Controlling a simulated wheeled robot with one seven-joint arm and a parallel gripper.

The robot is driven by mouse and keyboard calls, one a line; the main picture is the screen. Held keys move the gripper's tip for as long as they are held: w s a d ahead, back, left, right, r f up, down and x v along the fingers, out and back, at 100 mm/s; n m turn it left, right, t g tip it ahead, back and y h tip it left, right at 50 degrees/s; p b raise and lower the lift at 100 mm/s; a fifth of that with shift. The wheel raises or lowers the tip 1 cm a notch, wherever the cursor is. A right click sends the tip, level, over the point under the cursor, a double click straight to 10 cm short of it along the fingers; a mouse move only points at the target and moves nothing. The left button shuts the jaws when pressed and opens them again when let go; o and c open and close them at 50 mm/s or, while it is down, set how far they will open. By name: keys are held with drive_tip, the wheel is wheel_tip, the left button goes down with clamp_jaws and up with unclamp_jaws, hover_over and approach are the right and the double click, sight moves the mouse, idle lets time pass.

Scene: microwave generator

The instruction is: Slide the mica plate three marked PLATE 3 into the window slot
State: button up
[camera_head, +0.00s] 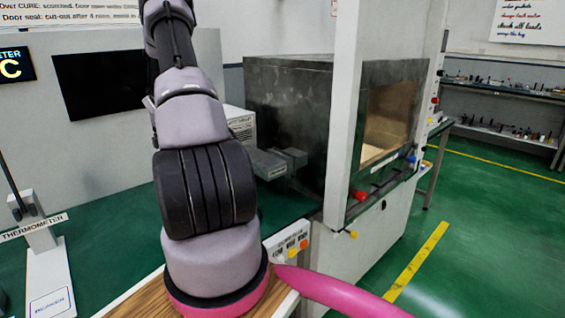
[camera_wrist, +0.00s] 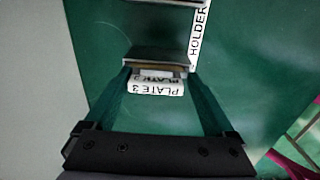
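The mica plate marked PLATE 3 (camera_wrist: 155,88) shows in the wrist view, with its white label facing my camera. A second, partly covered label sits just behind it. My gripper (camera_wrist: 160,73) has one dark green finger on each side of the plate, with the tips close to its edges. Whether they press on it cannot be told. In the head view my arm hides the gripper and the plate. No window slot can be made out; the large dark metal box (camera_head: 288,118) has a lit opening (camera_head: 388,115) in its right face.
A strip lettered HOLDER (camera_wrist: 199,35) lies beside the plate in the wrist view. A thermometer stand (camera_head: 47,262) is at the left in the head view. A white post (camera_head: 347,110) stands before the metal box. A pink bar (camera_head: 335,291) crosses the lower front.

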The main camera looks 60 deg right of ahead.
drive_tip(key=shift+s+a+f, duration=0.1)
drive_tip(key=shift+s+f, duration=0.15)
drive_tip(key=shift+f, duration=0.55)
clamp_jaws()
drive_tip(key=shift+r, duration=0.1)
drive_tip(key=shift+w+r, duration=0.45)
drive_tip(key=shift+r, duration=2.45)
